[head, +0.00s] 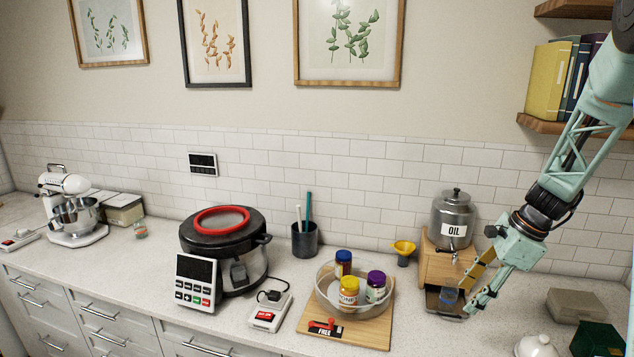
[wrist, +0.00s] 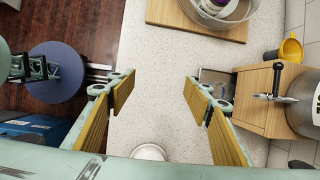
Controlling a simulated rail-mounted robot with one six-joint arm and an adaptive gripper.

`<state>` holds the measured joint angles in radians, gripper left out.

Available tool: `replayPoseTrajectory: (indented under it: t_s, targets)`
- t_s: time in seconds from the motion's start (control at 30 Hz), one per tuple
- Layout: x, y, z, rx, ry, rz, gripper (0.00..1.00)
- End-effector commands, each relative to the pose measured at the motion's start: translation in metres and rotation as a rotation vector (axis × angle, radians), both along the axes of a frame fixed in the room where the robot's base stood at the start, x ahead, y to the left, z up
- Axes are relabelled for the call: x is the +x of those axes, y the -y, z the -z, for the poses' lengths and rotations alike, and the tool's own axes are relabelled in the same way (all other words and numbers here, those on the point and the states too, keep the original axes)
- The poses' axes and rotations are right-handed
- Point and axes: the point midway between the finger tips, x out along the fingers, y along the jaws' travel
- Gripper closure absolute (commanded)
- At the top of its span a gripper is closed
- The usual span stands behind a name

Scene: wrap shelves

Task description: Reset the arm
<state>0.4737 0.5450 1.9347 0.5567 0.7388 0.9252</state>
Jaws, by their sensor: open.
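My gripper (head: 475,282) is on the right in the head view, above the counter in front of the oil dispenser. It points down and to the left. In the wrist view my gripper (wrist: 160,95) shows its two yellow-padded fingers wide apart, with bare counter between and nothing held. The oil dispenser (head: 453,215) is a metal drum with a tap on a wooden stand (head: 435,262). A blue-tinted cup (head: 449,296) sits under the tap, partly close behind the fingers in the head view.
A glass bowl with several jars (head: 349,290) stands on a wooden board (head: 375,333) left of my gripper. A yellow funnel (head: 403,249) is behind it. A large cooker (head: 228,245) stands further left. A white lidded object (head: 536,346) and boxes (head: 578,305) are at right.

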Motion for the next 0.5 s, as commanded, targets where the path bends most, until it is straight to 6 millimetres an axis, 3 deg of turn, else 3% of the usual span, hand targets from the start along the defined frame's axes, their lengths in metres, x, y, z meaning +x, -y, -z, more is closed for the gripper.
replayPoseTrajectory:
  t_s: [0.5]
  targets:
    - [-0.045, -0.061, -0.067, -0.095, 0.087, -0.284, 0.53]
